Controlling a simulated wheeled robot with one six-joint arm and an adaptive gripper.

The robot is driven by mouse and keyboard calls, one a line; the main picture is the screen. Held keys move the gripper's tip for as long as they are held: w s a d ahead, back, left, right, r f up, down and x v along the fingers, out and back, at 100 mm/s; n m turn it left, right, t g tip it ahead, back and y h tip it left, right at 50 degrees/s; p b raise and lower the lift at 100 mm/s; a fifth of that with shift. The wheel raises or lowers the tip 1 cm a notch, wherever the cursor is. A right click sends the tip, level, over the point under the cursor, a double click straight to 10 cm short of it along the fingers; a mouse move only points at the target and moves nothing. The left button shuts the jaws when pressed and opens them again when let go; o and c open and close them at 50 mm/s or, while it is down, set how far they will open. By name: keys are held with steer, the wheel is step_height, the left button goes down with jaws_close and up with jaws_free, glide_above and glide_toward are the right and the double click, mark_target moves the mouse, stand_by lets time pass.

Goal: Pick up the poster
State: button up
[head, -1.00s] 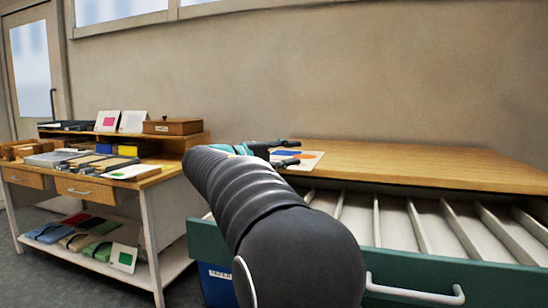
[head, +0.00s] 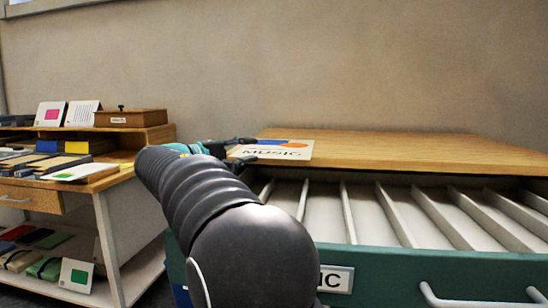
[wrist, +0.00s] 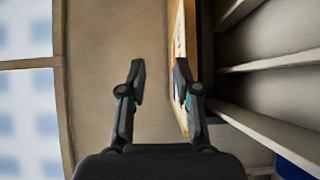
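The poster (head: 292,151) is a pale sheet with blue and orange shapes and large dark lettering. It lies flat on the wooden top of the green drawer cabinet, at the left front corner. In the wrist view the poster (wrist: 179,45) shows as a thin strip, partly hidden behind the right finger. My gripper (head: 238,148) is at the poster's left edge in the head view. In the wrist view my gripper (wrist: 160,80) is open, with nothing seen between its fingers. I cannot tell whether a finger touches the poster.
The green cabinet's open drawer (head: 360,215) has several pale dividers and juts out below the wooden top (head: 400,150). A wooden-topped table (head: 100,185) at the left holds cards, books and a brown box (head: 131,118). The right part of the cabinet top is clear.

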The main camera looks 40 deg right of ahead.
steer(key=b, duration=0.3)
glide_toward(286, 158)
steer(key=shift+w+d+f, duration=0.1)
steer(key=shift+w+d, duration=0.05)
steer(key=shift+d, duration=2.45)
steer(key=shift+w+d, duration=0.15)
steer(key=shift+d, duration=2.45)
jaws_close()
